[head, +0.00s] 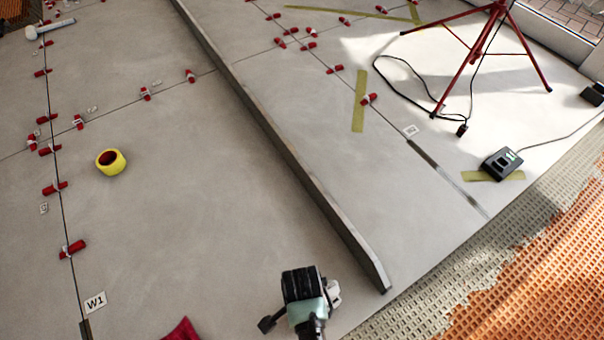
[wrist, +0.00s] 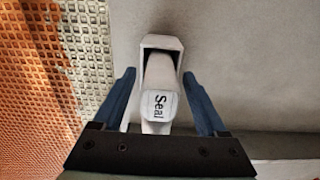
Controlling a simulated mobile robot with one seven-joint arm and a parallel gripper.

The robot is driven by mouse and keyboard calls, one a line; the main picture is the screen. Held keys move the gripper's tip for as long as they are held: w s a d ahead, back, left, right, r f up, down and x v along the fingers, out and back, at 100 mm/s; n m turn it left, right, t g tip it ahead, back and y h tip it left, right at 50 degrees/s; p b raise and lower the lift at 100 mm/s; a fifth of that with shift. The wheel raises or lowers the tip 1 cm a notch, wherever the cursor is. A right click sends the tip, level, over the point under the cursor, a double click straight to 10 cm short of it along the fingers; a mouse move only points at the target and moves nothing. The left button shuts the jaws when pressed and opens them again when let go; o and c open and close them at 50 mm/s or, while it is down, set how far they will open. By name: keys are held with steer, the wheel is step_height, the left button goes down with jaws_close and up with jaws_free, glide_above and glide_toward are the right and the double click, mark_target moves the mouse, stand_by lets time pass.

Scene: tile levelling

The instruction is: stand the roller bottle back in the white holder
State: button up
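In the wrist view, the white bottle (wrist: 159,72) has dark "Seal" lettering on the end facing me. Its far end meets the square opening of the white holder (wrist: 177,43), whose dark inside shows behind it. How deep the bottle sits, I cannot tell. My gripper (wrist: 159,74) is open, with one blue finger on each side of the bottle and a gap at both sides. In the head view, my gripper (head: 305,296) is low at the bottom centre, over the grey tiles. A white part beside it is mostly hidden, and I cannot tell which thing it is.
A long straightedge (head: 290,145) stands across the tiles. A yellow tape roll (head: 111,162) and several red levelling wedges (head: 72,249) lie to the left. A red tripod (head: 478,50) and a black device (head: 502,163) stand right. Orange matting (head: 545,290) borders the floor.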

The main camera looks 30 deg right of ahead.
steer(key=shift+f, duration=0.15)
steer(key=shift+f+b, duration=0.2)
steer(key=shift+b, duration=0.4)
step_height(320, 180, up, 13)
steer(key=p, duration=1)
steer(key=shift+d+r+p, duration=0.1)
steer(key=shift+r+p, duration=0.05)
steer(key=shift+p, duration=0.2)
